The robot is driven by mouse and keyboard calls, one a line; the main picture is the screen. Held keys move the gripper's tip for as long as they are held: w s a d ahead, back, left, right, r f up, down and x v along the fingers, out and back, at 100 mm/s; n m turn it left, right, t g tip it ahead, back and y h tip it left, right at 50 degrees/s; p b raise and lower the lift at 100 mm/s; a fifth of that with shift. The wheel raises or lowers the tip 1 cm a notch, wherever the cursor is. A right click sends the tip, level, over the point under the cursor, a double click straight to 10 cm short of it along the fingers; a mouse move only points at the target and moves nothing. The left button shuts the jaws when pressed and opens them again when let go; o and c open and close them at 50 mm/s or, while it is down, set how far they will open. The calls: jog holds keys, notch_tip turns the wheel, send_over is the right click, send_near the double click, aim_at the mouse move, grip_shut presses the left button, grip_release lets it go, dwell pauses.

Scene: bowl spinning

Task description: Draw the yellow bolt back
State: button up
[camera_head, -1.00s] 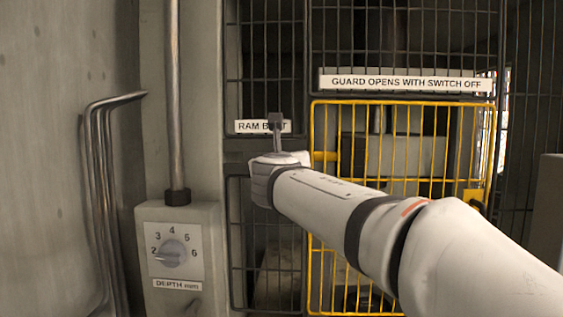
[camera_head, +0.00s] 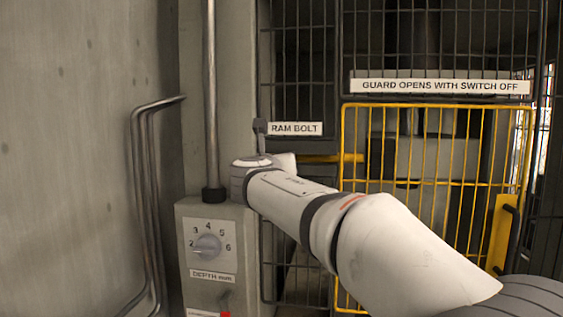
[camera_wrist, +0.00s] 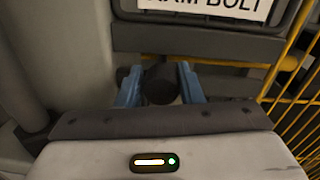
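The yellow bolt (camera_head: 351,158) is a horizontal bar below the RAM BOLT label in the head view, its left part hidden behind my wrist. In the wrist view the yellow bolt (camera_wrist: 232,63) runs to the right behind the fingers. A dark round knob (camera_wrist: 160,86), seemingly the bolt's handle, sits between the blue fingertips of my gripper (camera_wrist: 160,76). The fingers lie close against both its sides and look shut on it. In the head view the fingers are hidden by my arm.
A yellow mesh guard (camera_head: 430,108) stands right of the bolt in a dark wire fence. A grey box with a depth dial (camera_head: 206,247) is at lower left, under a vertical pipe (camera_head: 210,90). Bent pipes (camera_head: 150,190) run along the left wall.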

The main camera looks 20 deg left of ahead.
jog(key=o, duration=0.3)
jog(key=shift+a, duration=0.35)
jog(key=shift+o, duration=0.6)
jog(key=shift+d, duration=0.15)
jog(key=shift+s, duration=0.15)
jog(key=s+b, duration=0.2)
jog(key=s, duration=0.5)
jog(key=shift+s+d, duration=0.35)
jog(key=shift+d, duration=0.1)
